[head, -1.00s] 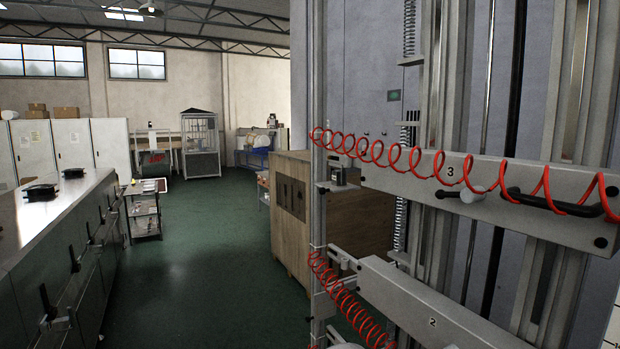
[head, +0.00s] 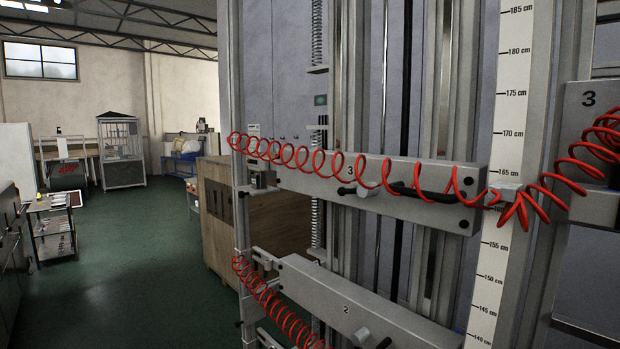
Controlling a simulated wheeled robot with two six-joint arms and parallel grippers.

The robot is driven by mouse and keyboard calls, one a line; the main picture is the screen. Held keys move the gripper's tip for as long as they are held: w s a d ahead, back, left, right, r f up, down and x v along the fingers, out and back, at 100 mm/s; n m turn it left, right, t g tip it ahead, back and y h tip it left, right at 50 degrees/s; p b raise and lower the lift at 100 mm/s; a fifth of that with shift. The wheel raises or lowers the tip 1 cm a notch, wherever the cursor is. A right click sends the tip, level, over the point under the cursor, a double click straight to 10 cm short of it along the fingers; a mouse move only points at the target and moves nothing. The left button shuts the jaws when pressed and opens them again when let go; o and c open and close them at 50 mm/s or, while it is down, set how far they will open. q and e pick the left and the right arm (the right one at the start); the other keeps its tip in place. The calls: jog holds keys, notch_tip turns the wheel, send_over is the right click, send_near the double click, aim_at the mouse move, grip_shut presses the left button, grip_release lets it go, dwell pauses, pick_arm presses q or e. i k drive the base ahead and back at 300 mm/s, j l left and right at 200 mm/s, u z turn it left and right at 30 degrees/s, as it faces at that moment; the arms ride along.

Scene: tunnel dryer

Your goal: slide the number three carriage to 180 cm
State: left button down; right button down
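The number three carriage (head: 320,180) is a grey horizontal beam marked 3, on upright rails in the middle of the head view. A small grey pointer block (head: 507,189) lies over the scale between the 165 mark and the partly hidden 160 mark. The 180 cm mark (head: 519,51) is higher up. Neither of my grippers is in view.
A red coiled hose (head: 315,160) hangs in front of the carriage and crosses the scale. The number two carriage (head: 335,295) is below. A grey panel marked 3 (head: 590,130) stands at right. A wooden crate (head: 215,200) is behind; green floor (head: 120,290) is clear at left.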

aim_at(448, 214)
jog(key=j+z, duration=0.15)
jog(key=j, duration=0.35)
jog(key=k+j+z, duration=0.15)
jog(key=j, duration=0.35)
jog(key=k+j+z, duration=0.15)
jog(key=j, duration=0.4)
jog(key=i, duration=0.05)
